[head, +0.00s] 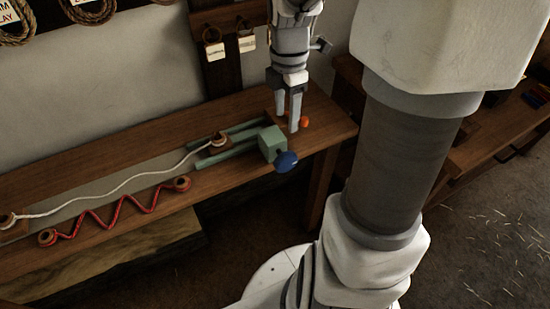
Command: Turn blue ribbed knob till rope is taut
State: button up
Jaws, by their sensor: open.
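The blue knob (286,161) sits on the front side of a green block (271,144) near the right end of the bench. Its ribs are too small to make out. A white rope (110,191) runs in a wavy, slack line from a wooden post at the far left to a wooden piece (219,141) by the green rails. My gripper (288,124) is open and points down, above and just behind the knob, beside the green block. It holds nothing that I can see.
A red zigzag cord (112,212) lies between two wooden ends along the bench's front. An orange object (304,121) sits right beside my fingers. The wooden bench (335,130) ends at the right. Tags and rope coils (92,10) hang on the wall behind.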

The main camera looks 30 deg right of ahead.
aim_at(285, 155)
notch_tip(285, 155, down, 17)
jog(key=b, duration=0.4)
jog(key=shift+f+b, duration=0.15)
jog(key=shift+b, duration=0.2)
jog(key=shift+c, duration=0.3)
grip_shut()
